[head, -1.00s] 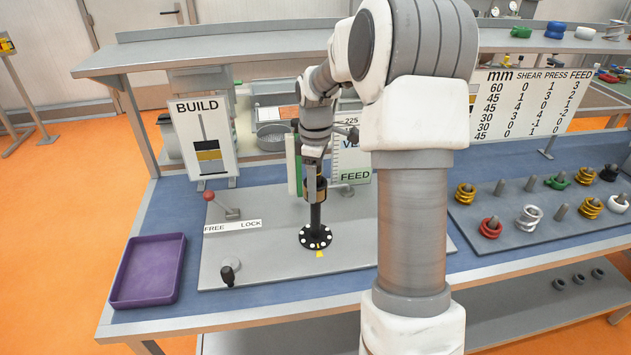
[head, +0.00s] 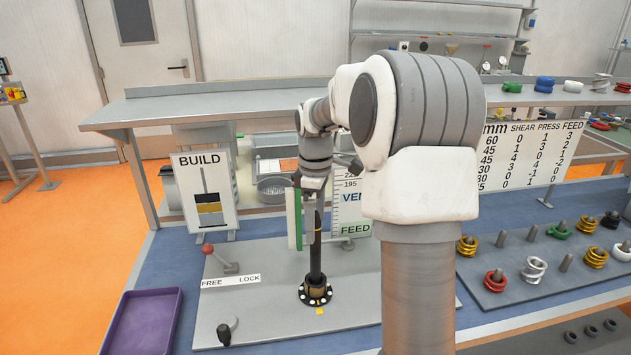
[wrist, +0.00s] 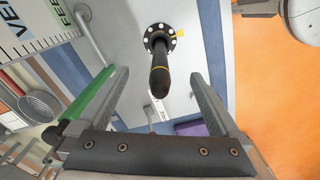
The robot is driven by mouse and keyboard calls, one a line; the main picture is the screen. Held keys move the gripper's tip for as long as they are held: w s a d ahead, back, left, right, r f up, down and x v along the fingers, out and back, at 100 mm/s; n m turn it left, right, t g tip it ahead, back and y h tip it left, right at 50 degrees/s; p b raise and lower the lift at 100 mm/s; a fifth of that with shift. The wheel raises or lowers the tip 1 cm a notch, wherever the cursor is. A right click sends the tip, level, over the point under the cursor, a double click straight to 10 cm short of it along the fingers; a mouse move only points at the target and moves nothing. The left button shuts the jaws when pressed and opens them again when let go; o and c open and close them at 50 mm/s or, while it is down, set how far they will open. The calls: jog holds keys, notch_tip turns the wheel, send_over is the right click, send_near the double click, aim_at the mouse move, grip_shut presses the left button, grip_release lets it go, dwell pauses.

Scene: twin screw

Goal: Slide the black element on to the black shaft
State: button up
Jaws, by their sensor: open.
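The black shaft (head: 316,262) stands upright on a dark round flange with white dots (head: 328,299). In the wrist view the shaft (wrist: 161,60) points toward the camera, with a thin yellow mark near its tip. A dark element with gold-brown parts (head: 315,291) sits around the foot of the shaft at the flange. My gripper (head: 304,246) points down at the upper shaft and is open. In the wrist view its two fingers (wrist: 153,80) stand apart, one on each side of the shaft tip, holding nothing.
A BUILD sign (head: 205,195) stands at the back left. A red-knobbed lever (head: 222,262) is beside the FREE/LOCK label. A purple tray (head: 142,322) lies at front left. A rack of coloured elements on pegs (head: 560,262) is on the right, with a number board behind.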

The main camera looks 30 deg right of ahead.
notch_tip(320, 180, up, 11)
jog(key=shift+r+p, duration=0.2)
jog(key=shift+p, duration=0.15)
dwell(0.3)
jog(key=shift+s+a, duration=0.1)
jog(key=shift+a, duration=0.1)
jog(key=s+a+r+m+t, duration=0.2)
jog(key=s+a+r+m, duration=0.15)
jog(key=s+a, duration=0.7)
jog(key=s+a+f+m+t, duration=0.1)
jog(key=s+f+m, duration=0.2)
jog(key=s, duration=0.4)
jog(key=s+a+f+m+t, duration=0.2)
jog(key=s+f+m, duration=0.1)
jog(key=s, duration=0.4)
jog(key=shift+s+a+t, duration=0.15)
jog(key=shift+a+t, duration=0.05)
jog(key=shift+t, duration=0.1)
jog(key=shift+f+m, duration=0.1)
jog(key=shift+m, duration=0.15)
